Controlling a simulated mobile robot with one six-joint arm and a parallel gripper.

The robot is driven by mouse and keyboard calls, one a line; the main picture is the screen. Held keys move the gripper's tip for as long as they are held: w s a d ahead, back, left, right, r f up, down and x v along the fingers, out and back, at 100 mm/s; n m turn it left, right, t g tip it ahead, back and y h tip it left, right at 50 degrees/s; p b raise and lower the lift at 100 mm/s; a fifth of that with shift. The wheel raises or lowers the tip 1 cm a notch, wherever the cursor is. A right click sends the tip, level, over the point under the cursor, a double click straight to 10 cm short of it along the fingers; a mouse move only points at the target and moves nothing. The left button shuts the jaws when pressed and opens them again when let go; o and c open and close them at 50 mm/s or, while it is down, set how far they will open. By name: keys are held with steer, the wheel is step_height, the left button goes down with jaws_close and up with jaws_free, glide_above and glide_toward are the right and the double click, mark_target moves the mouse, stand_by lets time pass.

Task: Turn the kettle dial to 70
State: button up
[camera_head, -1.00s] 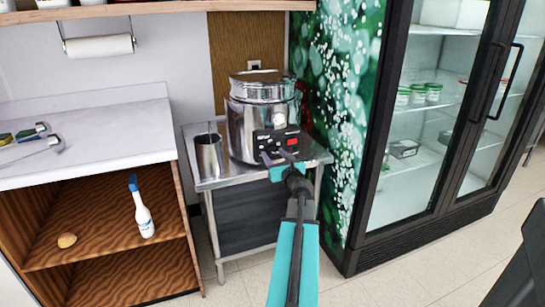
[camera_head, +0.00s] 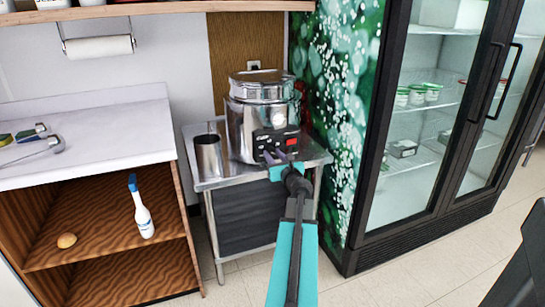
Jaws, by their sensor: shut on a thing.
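The kettle (camera_head: 245,118) is a shiny steel pot with a lid, standing on a small metal table (camera_head: 206,184). Its black control panel (camera_head: 262,137) faces me, with a red display (camera_head: 292,141) at its right and small knobs or marks below. The dial's setting is too small to read.
A steel cup (camera_head: 208,156) stands left of the kettle. A glass-door fridge (camera_head: 370,210) stands at the right. Floor in front is clear.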

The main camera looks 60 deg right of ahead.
steer(key=shift+o, duration=0.2)
steer(key=shift+w+r, duration=0.2)
steer(key=shift+w, duration=0.05)
